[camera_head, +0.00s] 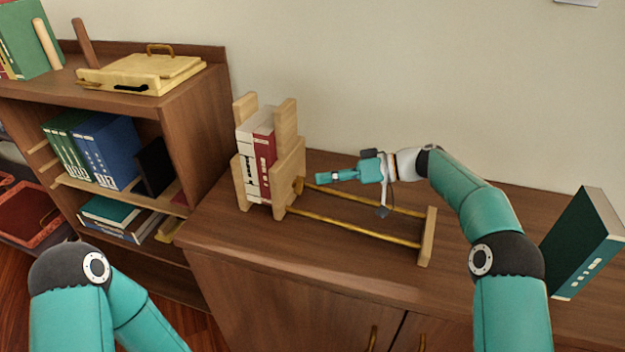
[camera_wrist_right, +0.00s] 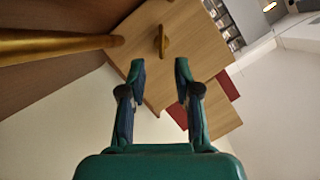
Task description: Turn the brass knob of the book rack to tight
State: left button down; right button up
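The book rack (camera_head: 428,237) lies along the cabinet top, with wooden end pieces and two brass rods. White and red books (camera_head: 262,160) stand clamped between wooden plates at its left end. The brass knob (camera_head: 299,185) is on the right face of the inner plate; in the right wrist view the knob (camera_wrist_right: 162,41) shows edge-on, ahead of the fingers. My right gripper (camera_head: 322,178) points left toward the knob, a short gap away. In the right wrist view my right gripper (camera_wrist_right: 160,68) is open with nothing between its fingers. My left gripper is out of view; only my left arm shows.
A dark green book (camera_head: 580,245) stands tilted at the right on the cabinet top. A shelf (camera_head: 190,110) at the left holds blue and green binders and a yellow box (camera_head: 145,75). A brass rod (camera_wrist_right: 55,45) runs close beside the knob. The cabinet front edge is clear.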

jog(key=v, duration=0.7)
jog(key=shift+d, duration=0.15)
